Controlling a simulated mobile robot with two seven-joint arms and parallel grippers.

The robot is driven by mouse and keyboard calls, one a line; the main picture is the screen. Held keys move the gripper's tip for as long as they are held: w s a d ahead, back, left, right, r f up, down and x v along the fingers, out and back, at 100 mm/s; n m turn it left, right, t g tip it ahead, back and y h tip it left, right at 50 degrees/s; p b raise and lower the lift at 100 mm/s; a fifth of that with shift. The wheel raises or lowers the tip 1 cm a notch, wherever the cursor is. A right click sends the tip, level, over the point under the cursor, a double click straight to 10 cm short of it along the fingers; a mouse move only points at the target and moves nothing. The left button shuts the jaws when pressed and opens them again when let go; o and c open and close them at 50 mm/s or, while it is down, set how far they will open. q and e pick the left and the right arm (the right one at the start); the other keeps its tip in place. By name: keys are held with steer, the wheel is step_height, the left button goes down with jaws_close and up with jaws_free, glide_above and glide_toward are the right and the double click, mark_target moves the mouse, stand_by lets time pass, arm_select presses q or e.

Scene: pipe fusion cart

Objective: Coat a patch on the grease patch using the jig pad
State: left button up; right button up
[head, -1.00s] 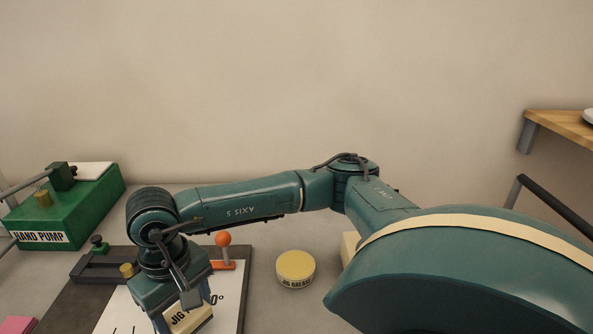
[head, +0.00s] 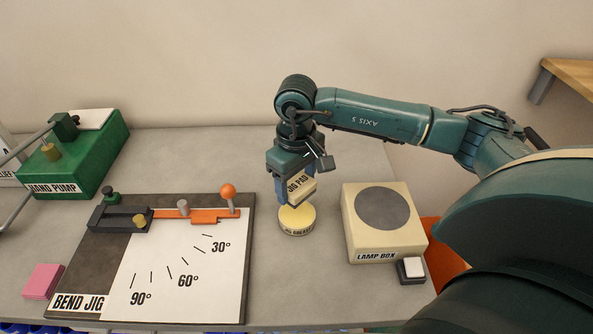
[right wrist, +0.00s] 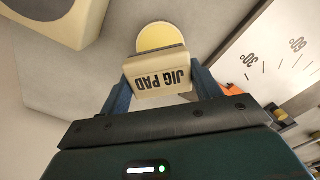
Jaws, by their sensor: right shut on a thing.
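My right gripper (head: 294,192) is shut on the cream jig pad (head: 301,187), which also shows between the fingers in the right wrist view (right wrist: 157,74). The pad is tilted in the head view. The round yellow jig grease tin (head: 297,220) stands on the table just below the pad, which hides part of its top. In the right wrist view, the yellow disc (right wrist: 160,37) shows just beyond the pad. I cannot tell whether pad and grease touch. My left gripper is not in view.
The bend jig board (head: 245,262) with its white angle sheet lies left of the tin. The lamp box (head: 357,235) stands to the right, with a small switch (head: 411,268). A green hand pump (head: 85,155) and a pink block (head: 43,281) are at the left.

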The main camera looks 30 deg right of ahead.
glide_above(296, 213)
step_height(296, 213, down, 4)
steer(key=shift+w+f, duration=0.1)
steer(key=shift+f, duration=0.15)
steer(key=shift+f+b, duration=0.2)
steer(key=shift+b, duration=0.1)
steer(key=shift+f, duration=0.15)
arm_select(q)
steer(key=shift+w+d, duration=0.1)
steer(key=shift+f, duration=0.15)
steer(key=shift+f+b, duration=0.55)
steer(key=shift+b, duration=0.05)
arm_select(e)
steer(key=shift+f, duration=0.5)
stand_by(0.3)
arm_select(q)
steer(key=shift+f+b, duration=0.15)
steer(key=shift+b, duration=0.25)
arm_select(e)
steer(key=shift+f, duration=0.15)
stand_by(1.2)
